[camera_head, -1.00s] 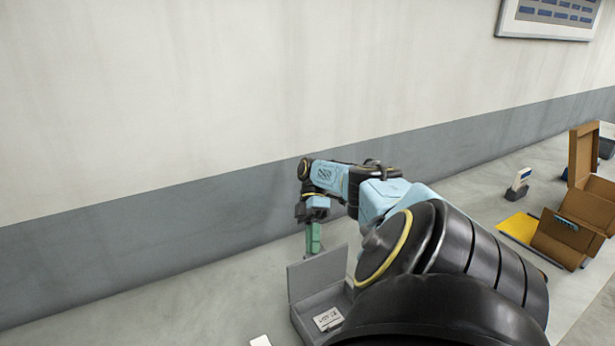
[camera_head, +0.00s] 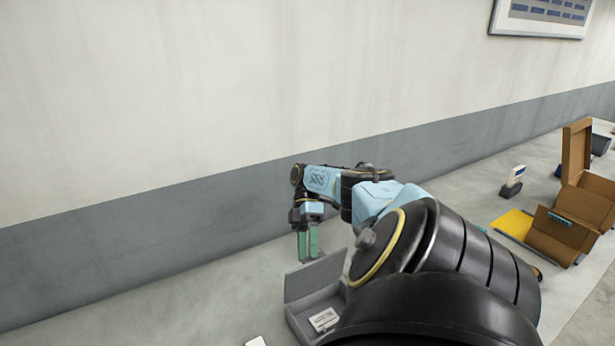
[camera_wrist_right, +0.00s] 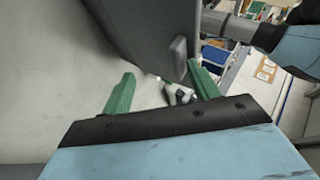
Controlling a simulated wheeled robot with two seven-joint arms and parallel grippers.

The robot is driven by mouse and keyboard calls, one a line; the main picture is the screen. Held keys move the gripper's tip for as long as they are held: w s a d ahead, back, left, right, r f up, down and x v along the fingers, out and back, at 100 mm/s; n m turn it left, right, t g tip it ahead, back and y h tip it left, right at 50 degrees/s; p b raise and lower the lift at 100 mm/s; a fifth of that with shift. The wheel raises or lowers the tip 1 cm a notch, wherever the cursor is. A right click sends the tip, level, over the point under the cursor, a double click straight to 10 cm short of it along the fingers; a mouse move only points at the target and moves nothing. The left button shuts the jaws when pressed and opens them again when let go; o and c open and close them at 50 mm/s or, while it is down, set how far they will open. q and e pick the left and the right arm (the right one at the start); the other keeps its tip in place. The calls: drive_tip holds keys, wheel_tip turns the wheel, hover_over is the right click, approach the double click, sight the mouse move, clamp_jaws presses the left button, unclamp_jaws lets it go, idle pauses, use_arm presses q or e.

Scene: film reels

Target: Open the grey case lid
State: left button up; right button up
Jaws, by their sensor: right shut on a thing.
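The grey case (camera_head: 299,322) stands on the pale surface at the bottom centre of the head view. Its lid (camera_head: 318,277) stands raised, nearly upright, at the case's far side. My right gripper (camera_head: 308,257) points down at the lid's top edge and is shut on the lid, its green fingers spaced apart. In the right wrist view the grey lid (camera_wrist_right: 140,28), with a small tab (camera_wrist_right: 178,58), reaches toward the space between the green fingers (camera_wrist_right: 160,78). My right arm hides the case's right part. My left gripper is out of view.
A white labelled card (camera_head: 323,320) lies in the case. A white object (camera_head: 256,342) is at the bottom edge. An open brown box (camera_head: 583,205), a yellow sheet (camera_head: 513,223) and a small upright item (camera_head: 514,180) stand to the right. A wall rises behind.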

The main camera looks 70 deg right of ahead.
drive_tip(key=shift+c, duration=0.8)
wheel_tip(320, 180, up, 10)
drive_tip(key=p, duration=0.3)
drive_tip(key=shift+c, duration=0.2)
drive_tip(key=shift+c, duration=0.2)
